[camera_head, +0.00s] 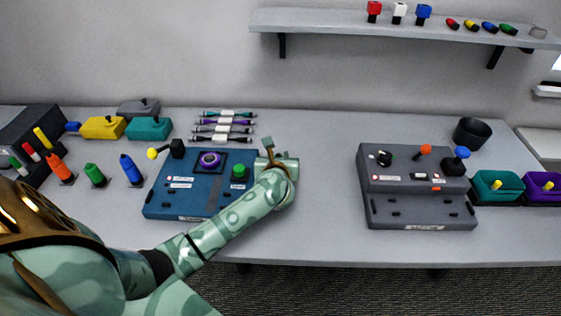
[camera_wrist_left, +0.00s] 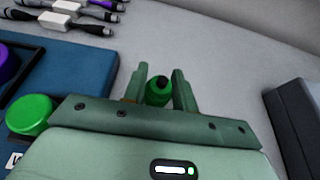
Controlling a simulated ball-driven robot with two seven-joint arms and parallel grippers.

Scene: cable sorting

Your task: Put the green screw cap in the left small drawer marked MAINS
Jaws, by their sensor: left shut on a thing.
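My left gripper (camera_head: 268,150) is over the right edge of the blue panel box. In the left wrist view its two fingers (camera_wrist_left: 159,76) are closed around a small green piece with a dark end (camera_wrist_left: 157,94), which looks like the green screw cap. The fingers partly hide it. In the head view the piece cannot be made out. No label reading MAINS is legible, so I cannot tell which part is the left small drawer. My right gripper is not in view.
A blue panel box (camera_head: 160,203) has a round green knob (camera_head: 239,171). A grey box (camera_head: 420,190) stands to the right, beside teal (camera_head: 497,186) and purple (camera_head: 541,186) trays. Cables (camera_head: 222,126) lie behind the blue box. The table between the boxes is clear.

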